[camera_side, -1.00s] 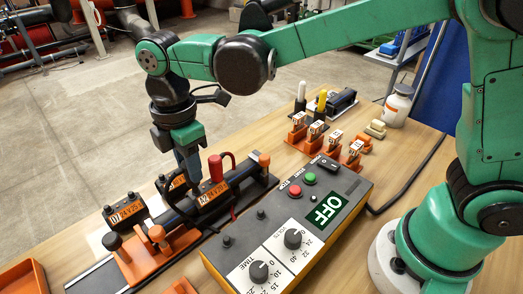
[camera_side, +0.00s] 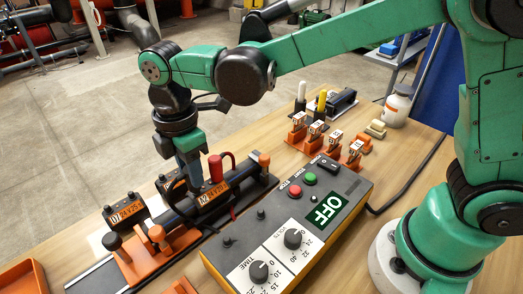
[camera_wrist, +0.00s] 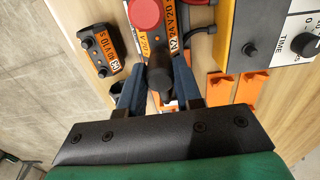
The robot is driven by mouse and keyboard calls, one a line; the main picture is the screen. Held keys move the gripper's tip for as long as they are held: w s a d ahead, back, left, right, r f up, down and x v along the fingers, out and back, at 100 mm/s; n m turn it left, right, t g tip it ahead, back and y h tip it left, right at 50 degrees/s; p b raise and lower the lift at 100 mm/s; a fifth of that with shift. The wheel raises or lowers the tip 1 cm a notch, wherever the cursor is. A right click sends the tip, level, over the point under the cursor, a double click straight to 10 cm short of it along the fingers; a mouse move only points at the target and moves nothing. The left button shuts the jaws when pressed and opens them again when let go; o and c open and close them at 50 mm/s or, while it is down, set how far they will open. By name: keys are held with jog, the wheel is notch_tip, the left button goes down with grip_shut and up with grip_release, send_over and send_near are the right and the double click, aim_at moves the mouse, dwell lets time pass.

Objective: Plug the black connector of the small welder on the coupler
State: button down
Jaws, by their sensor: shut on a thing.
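The coupler (camera_side: 213,193), with an orange "24 V 20" label, sits on the dark pipe in the orange clamp; it also shows in the wrist view (camera_wrist: 172,28). A red connector (camera_side: 216,170) stands on one end of it, with its red cable looping up; it shows at the top of the wrist view (camera_wrist: 145,12). My gripper (camera_side: 193,184) points down at the coupler's left end. In the wrist view its fingers (camera_wrist: 158,88) are shut on the black connector (camera_wrist: 159,76). The fingers hide it in the side view, so I cannot tell if it touches the terminal.
The small welder (camera_side: 222,262) lies to the right, its display reading OFF. Other couplers (camera_side: 127,211) stand left of the pipe. Orange holders with labelled parts (camera_side: 333,143) and a white bottle (camera_side: 397,104) are farther back. An orange tray (camera_side: 22,278) is at front left.

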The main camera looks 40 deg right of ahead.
jog(key=shift+f, duration=0.6)
dwell(0.5)
jog(key=shift+c, duration=1.7)
grip_release()
jog(key=shift+r, duration=0.15)
jog(key=shift+r, duration=3.65)
jog(key=s+d+f+m+t, duration=0.1)
jog(key=s+d+m+t, duration=0.2)
jog(key=d+m, duration=0.5)
jog(key=s+d+f+m+t, duration=0.1)
jog(key=s+d+m+t, duration=0.2)
jog(key=d+m, duration=0.6)
jog(key=shift+s+d+f+m+t, duration=0.2)
jog(key=shift+s+f+m+t, duration=0.15)
jog(key=shift+m+t, duration=0.2)
